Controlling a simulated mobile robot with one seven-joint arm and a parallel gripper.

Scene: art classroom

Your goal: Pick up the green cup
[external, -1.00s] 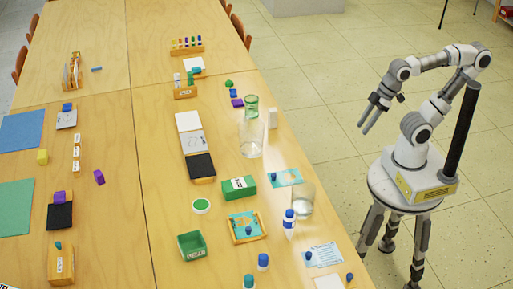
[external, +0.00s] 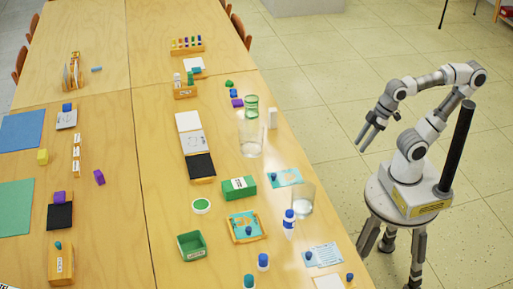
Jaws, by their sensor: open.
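A small see-through green cup (external: 251,101) stands near the right edge of the long wooden table, just behind a clear glass vessel (external: 251,140). The clear vessel seems to overlap its lower part in the picture. My gripper (external: 363,146) is open and empty. It hangs over the floor to the right of the table, fingers pointing down and left, well apart from the cup.
A green box (external: 239,188), another clear glass (external: 302,200) and a blue-capped bottle (external: 289,222) stand nearer on the table (external: 150,150). The floor between me and the table is clear.

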